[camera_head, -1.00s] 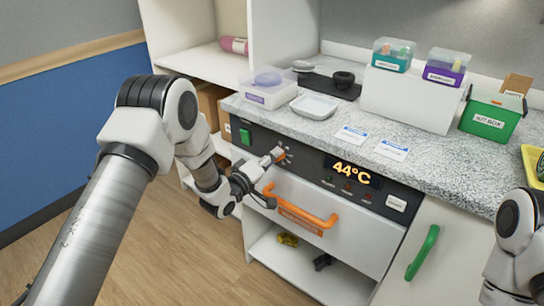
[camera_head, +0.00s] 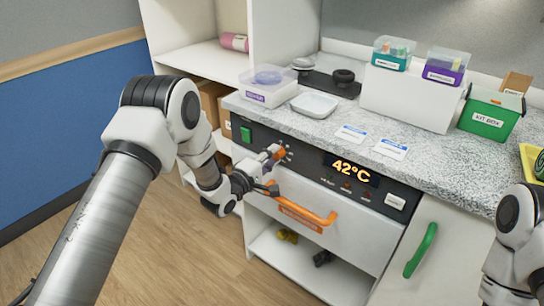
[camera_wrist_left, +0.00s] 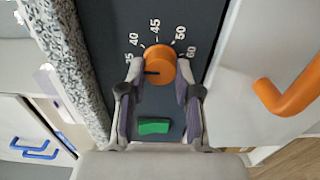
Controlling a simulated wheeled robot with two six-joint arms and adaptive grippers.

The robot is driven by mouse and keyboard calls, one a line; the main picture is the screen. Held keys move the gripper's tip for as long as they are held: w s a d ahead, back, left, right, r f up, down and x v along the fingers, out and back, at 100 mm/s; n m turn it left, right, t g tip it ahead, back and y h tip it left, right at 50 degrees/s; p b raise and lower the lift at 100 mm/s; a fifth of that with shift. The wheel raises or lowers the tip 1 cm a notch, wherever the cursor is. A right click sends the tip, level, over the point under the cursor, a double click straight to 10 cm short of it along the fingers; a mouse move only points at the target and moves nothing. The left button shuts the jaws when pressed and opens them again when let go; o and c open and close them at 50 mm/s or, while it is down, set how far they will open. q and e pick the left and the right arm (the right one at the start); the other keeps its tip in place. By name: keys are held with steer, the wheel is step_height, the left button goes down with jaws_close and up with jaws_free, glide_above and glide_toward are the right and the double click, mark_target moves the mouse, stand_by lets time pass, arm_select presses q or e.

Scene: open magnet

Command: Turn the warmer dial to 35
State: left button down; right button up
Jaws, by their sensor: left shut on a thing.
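The orange warmer dial (camera_wrist_left: 161,62) sits on the dark control panel, with printed numbers from 35 to 60 around it in the left wrist view. Its dark pointer mark lies toward the left side, near the low numbers. The display (camera_head: 350,173) reads 42°C. My left gripper (camera_wrist_left: 159,72) is shut on the dial, one finger on each side. In the head view the left gripper (camera_head: 273,158) is at the panel's left part and mostly covers the dial. My right gripper is out of view.
An orange drawer handle (camera_head: 300,206) sticks out below the panel, close to my left gripper. A green switch (camera_wrist_left: 154,126) is on the panel. The counter above holds a white tray (camera_head: 314,104), boxes and a green kit box (camera_head: 490,118).

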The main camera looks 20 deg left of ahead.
arm_select(q)
steer(key=c, duration=0.8)
jaws_free()
steer(key=v, duration=1.2)
steer(key=shift+f, duration=0.1)
